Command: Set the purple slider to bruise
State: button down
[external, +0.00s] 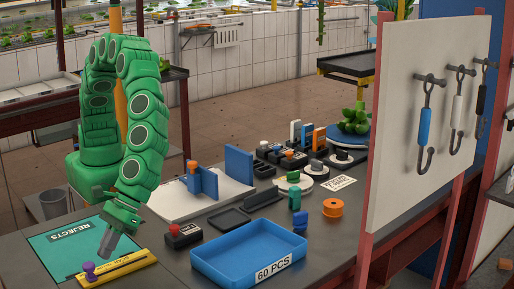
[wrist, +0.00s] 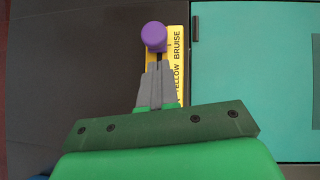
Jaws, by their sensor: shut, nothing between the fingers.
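The purple slider knob (external: 89,268) stands on a yellow track plate (external: 125,268) at the front left table edge, near the plate's left end. In the wrist view the knob (wrist: 154,36) is at the top of the yellow plate (wrist: 177,60), beside the printed word BRUISE; another word, YELLOW, is partly hidden lower down. My gripper (external: 105,254) points down over the plate, to the right of the knob. In the wrist view its grey fingers (wrist: 158,68) are together and empty, just below the knob. I cannot tell whether they touch it.
A teal REJECTS mat (external: 60,248) lies beside the track. A blue 60 PCS tray (external: 215,262) and a dark box with a red button (external: 183,236) stand to the right. In the wrist view, bare dark table (wrist: 70,60) lies left of the track.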

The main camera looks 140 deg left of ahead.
jog(key=a+v, duration=0.1)
jog(key=v, duration=1)
jog(key=shift+f, duration=0.3)
